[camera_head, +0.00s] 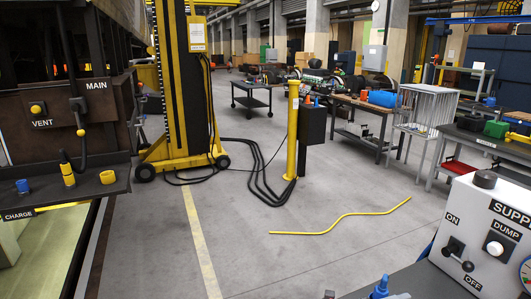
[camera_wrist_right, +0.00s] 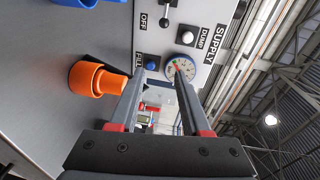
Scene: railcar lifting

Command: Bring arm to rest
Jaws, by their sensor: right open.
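My right gripper (camera_wrist_right: 158,74) shows in the right wrist view. Its two fingers are apart with nothing held between them. Beyond the fingertips is a light grey supply panel with a gauge (camera_wrist_right: 180,68), and an orange fitting (camera_wrist_right: 94,79) sticks out to the left of the fingers. The same supply box (camera_head: 481,238) stands at the right in the head view, with ON, OFF and DUMP controls. My left gripper is not in view.
A blue fitting (camera_head: 380,287) shows at the bottom edge of the head view.

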